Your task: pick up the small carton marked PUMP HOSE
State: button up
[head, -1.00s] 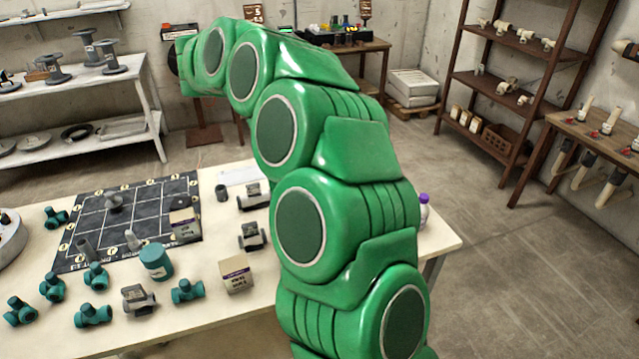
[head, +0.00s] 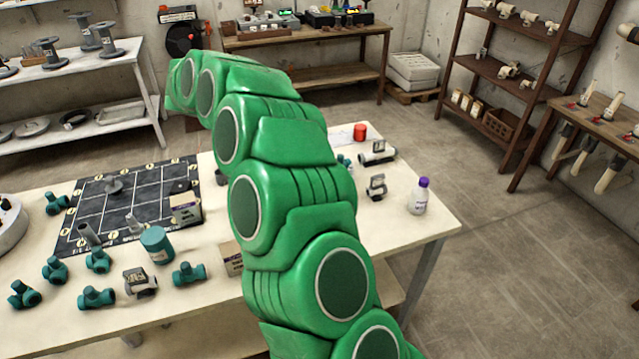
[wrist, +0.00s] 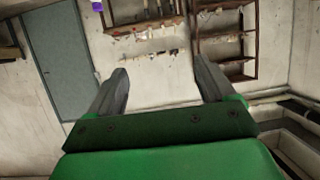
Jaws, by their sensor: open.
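Two small cartons stand on the white table in the head view. One carton (head: 186,209) is at the near right corner of the dark gridded mat (head: 75,225). The other carton (head: 232,260) stands right of the teal fittings, partly hidden behind my green arm. Their printing is too small to read, so I cannot tell which is marked PUMP HOSE. My gripper (wrist: 162,85) is open and empty in the wrist view, its two fingers well apart, facing a wall and shelves. It cannot be made out in the head view. No carton shows in the wrist view.
Several teal fittings (head: 97,298), a teal tub (head: 157,246) and a grey fitting (head: 139,282) crowd the table's near side. A white bottle with a purple cap (head: 419,197) stands at the right. The table's front right is clear.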

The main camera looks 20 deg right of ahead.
notch_tip(320, 180, down, 21)
jog(key=shift+f, duration=0.2)
jog(key=shift+w+x, duration=0.15)
jog(key=shift+x, duration=1.85)
jog(key=shift+w+x, duration=0.2)
jog(key=shift+x, duration=1.75)
jog(key=shift+a+f, duration=0.15)
jog(key=c, duration=1.1)
